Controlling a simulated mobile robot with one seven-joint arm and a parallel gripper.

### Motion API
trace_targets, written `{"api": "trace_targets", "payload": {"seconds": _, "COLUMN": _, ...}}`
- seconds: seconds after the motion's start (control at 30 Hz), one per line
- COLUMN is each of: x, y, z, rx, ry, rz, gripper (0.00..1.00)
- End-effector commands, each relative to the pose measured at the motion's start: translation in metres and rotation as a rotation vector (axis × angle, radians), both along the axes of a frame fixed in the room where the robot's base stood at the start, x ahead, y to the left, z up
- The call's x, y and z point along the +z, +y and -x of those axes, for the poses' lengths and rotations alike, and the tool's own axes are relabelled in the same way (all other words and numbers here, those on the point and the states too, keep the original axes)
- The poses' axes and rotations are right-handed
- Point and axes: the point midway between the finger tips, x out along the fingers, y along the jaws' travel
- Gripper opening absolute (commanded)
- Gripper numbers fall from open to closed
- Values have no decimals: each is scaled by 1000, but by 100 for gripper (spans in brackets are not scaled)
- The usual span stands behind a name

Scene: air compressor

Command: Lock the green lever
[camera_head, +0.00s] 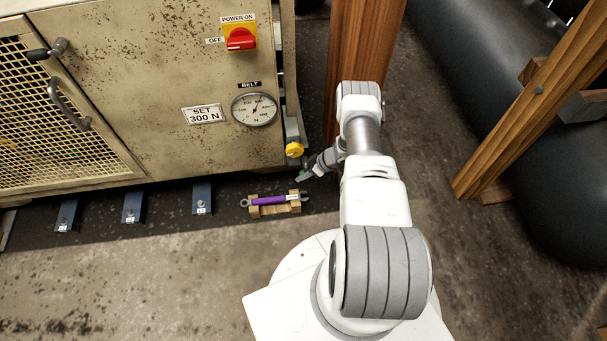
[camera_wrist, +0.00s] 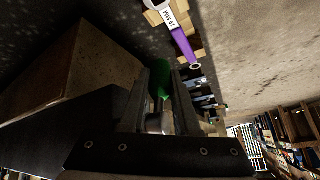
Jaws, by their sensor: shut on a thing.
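The green lever (camera_wrist: 162,80) shows in the wrist view between the two fingers of my gripper (camera_wrist: 160,82). My gripper is shut on it. In the head view a small bit of green (camera_head: 303,175) shows at the tip of my gripper (camera_head: 306,172), low beside the right corner of the beige machine. The lever's base and pivot are mostly hidden by the fingers, and I cannot tell its exact angle.
A purple 19 mm wrench (camera_head: 268,200) lies on wooden blocks (camera_head: 275,210) just left of my gripper. A yellow knob (camera_head: 294,150) is on the machine (camera_head: 150,90) close by. A wooden post (camera_head: 362,50) stands behind my arm.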

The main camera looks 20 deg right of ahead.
Motion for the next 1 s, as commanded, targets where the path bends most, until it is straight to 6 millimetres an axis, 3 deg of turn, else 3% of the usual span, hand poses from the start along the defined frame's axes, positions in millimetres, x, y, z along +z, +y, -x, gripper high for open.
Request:
{"api": "trace_targets", "payload": {"seconds": 0.03, "x": 0, "y": 0, "z": -1, "rx": -1, "ry": -1, "rz": 1, "gripper": 31}}
{"api": "trace_targets", "payload": {"seconds": 0.2, "x": 0, "y": 0, "z": -1, "rx": -1, "ry": -1, "rz": 1, "gripper": 60}}
{"api": "trace_targets", "payload": {"seconds": 0.53, "x": 4, "y": -2, "z": 1, "rx": -1, "ry": 0, "rz": 2, "gripper": 60}}
{"api": "trace_targets", "payload": {"seconds": 1.0, "x": 58, "y": -33, "z": 24, "rx": -2, "ry": 0, "rz": 1, "gripper": 60}}
